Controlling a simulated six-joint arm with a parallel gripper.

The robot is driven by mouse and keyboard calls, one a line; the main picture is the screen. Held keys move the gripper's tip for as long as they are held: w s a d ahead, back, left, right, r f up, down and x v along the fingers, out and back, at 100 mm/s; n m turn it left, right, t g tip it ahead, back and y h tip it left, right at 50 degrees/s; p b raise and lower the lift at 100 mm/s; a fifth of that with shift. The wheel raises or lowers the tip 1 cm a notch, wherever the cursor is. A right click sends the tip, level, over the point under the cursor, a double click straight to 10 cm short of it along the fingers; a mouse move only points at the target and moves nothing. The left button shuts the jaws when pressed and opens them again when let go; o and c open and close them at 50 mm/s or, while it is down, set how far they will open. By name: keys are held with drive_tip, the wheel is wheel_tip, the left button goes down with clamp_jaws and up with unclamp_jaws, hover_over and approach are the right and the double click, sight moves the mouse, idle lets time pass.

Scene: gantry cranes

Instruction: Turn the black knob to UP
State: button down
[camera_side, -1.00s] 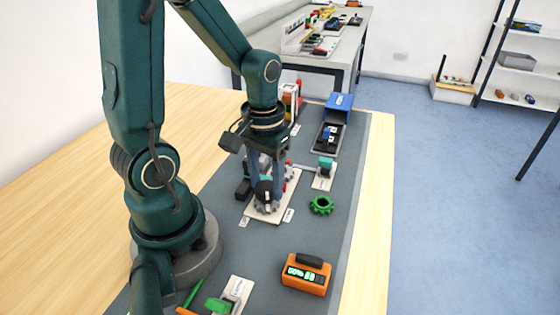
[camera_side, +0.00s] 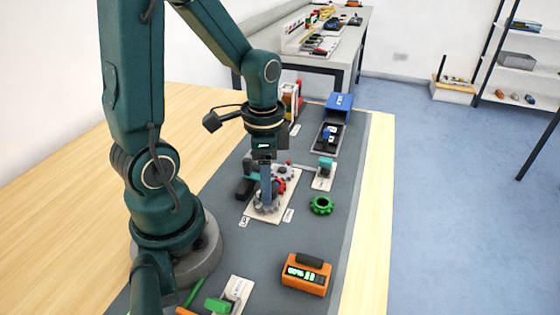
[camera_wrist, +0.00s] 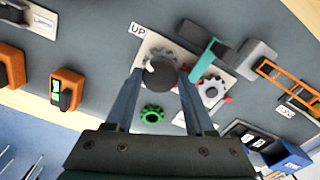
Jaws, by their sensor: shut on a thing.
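The black knob (camera_wrist: 161,75) sits between the two fingers of my gripper (camera_wrist: 161,80) in the wrist view, and the gripper is shut on it. The knob stands over a grey gear (camera_side: 266,204) on a white plate (camera_side: 287,202). In the side view my gripper (camera_side: 266,208) points straight down at that gear, and its fingers hide the knob. The UP label (camera_wrist: 137,28) lies by the plate's upper left corner in the wrist view; a small label (camera_side: 245,221) lies by the near left corner in the side view. I cannot read the knob's pointing direction.
A green gear (camera_side: 321,205) lies loose right of the plate. Another grey gear (camera_wrist: 212,91) and red parts are on the plate. A teal-topped block (camera_side: 326,163), an orange meter (camera_side: 306,274) and a blue box (camera_side: 338,106) stand around. The mat between plate and meter is clear.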

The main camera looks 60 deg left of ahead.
drive_tip(key=shift+m, duration=0.6)
drive_tip(key=shift+c, duration=1.3)
unclamp_jaws()
drive_tip(key=shift+r, duration=2.6)
